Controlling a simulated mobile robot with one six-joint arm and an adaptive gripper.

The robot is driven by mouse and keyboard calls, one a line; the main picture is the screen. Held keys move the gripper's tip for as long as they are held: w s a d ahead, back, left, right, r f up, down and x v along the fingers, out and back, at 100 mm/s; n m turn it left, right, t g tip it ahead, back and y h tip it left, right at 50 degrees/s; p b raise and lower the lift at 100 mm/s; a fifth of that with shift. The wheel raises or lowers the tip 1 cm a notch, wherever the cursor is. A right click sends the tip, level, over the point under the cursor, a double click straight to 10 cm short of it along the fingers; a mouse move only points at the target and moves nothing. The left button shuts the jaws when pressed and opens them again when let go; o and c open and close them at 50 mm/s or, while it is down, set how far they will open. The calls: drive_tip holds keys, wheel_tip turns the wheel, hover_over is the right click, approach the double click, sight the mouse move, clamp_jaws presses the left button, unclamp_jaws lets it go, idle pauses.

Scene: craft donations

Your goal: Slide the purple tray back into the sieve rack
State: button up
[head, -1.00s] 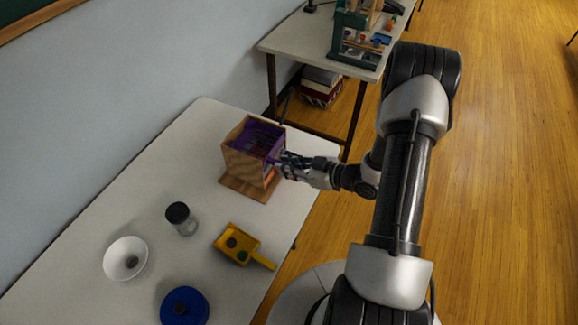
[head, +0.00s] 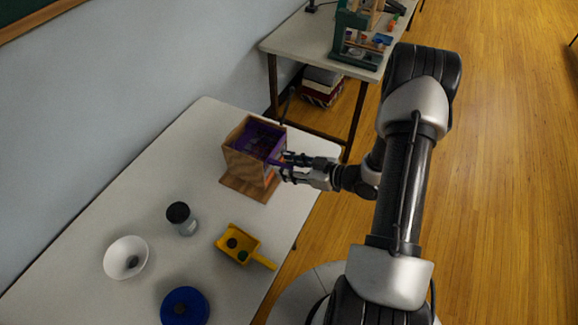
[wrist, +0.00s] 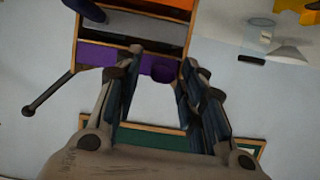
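The wooden sieve rack (head: 240,167) stands on a wooden base at the table's far end. The purple tray (head: 258,137) is in its top level; the tray's purple front (wrist: 100,55) and round knob (wrist: 163,72) show in the wrist view. How deep the tray sits is hard to tell. My gripper (head: 283,167) is at the rack's right side, in front of the tray. Its fingers are spread, with the knob between the fingertips (wrist: 160,68) and a gap at least on the left. Nothing is visibly gripped.
A black-lidded jar (head: 182,225), a white bowl (head: 112,261) with something dark in it, a yellow scoop (head: 225,252) holding small balls, and a blue round object (head: 172,300) are nearer on the table (head: 75,253). A thin dark rod (wrist: 46,93) sticks out beside the rack.

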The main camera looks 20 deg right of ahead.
drive_tip(key=shift+s, duration=0.1)
drive_tip(key=v, duration=1.2)
